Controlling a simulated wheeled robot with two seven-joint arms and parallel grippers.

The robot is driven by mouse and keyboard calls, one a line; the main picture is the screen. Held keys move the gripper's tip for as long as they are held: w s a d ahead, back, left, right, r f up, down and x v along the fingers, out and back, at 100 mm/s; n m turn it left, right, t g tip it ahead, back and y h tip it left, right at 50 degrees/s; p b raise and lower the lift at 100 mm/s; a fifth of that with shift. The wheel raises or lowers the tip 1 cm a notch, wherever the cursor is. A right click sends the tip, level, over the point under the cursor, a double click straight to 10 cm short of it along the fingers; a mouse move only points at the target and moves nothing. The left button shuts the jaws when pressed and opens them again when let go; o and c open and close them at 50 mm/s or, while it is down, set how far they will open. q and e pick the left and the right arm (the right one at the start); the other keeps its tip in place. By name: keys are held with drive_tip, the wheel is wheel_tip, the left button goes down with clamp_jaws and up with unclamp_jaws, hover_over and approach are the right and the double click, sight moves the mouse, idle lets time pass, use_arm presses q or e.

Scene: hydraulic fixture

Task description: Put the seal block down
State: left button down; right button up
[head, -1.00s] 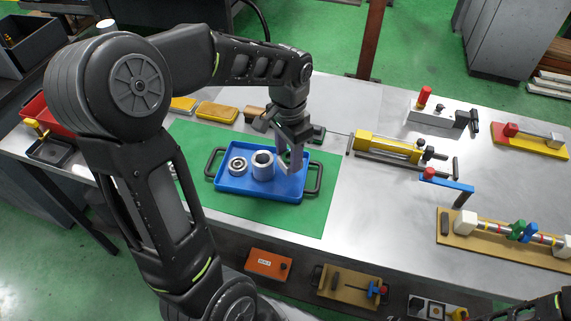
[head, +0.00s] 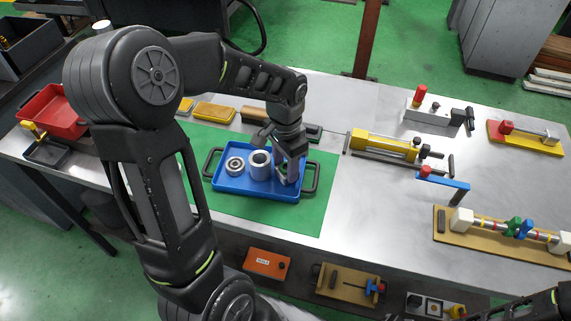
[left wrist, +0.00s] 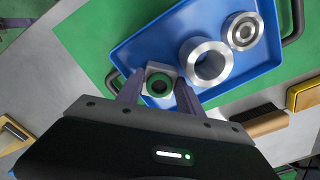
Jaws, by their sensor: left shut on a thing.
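The seal block, a small grey block with a green ring in its round hole, shows between my fingers in the left wrist view (left wrist: 160,82). My left gripper (head: 286,178) is shut on it at the right end of the blue tray (head: 232,187). In the head view the fingers largely hide the block. It is low over the tray floor; I cannot tell whether it touches. A silver cylinder (head: 260,165) and a bearing ring (head: 235,166) stand in the tray to the left of the gripper. My right gripper is not in view.
The tray has dark handles and lies on a green mat (head: 315,217). A yellow cylinder fixture (head: 385,146) stands to the right. A brush with a wooden handle (left wrist: 262,122) and a yellow block (head: 214,112) lie behind the tray. Bare table lies right of the mat.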

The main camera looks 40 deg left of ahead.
sight(286, 170)
use_arm(q)
drive_tip(key=c, duration=1.1)
unclamp_jaws()
drive_tip(key=shift+f, duration=0.15)
drive_tip(key=shift+o, duration=0.2)
wheel_tip(286, 170, up, 12)
drive_tip(key=shift+r, duration=0.2)
